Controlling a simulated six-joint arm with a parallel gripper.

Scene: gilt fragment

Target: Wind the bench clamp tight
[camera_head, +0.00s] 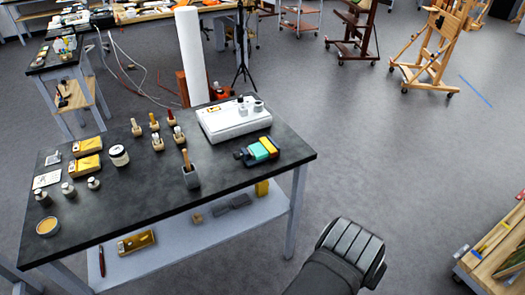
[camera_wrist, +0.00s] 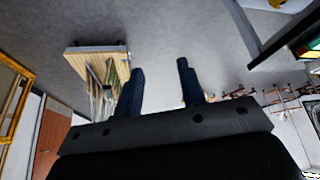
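I cannot make out a bench clamp for certain in either view. The black-topped workbench (camera_head: 130,205) fills the left and middle of the head view, with many small items on it. My gripper (camera_wrist: 160,68) shows in the wrist view with its two dark fingers apart and nothing between them; bare grey floor lies behind the gap. In the head view my dark wrist shows at the bottom, right of the bench and apart from it; the fingers cannot be made out there.
A lower shelf (camera_head: 185,235) holds more items. A wooden cart (camera_head: 500,245) stands right. Floor between is clear.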

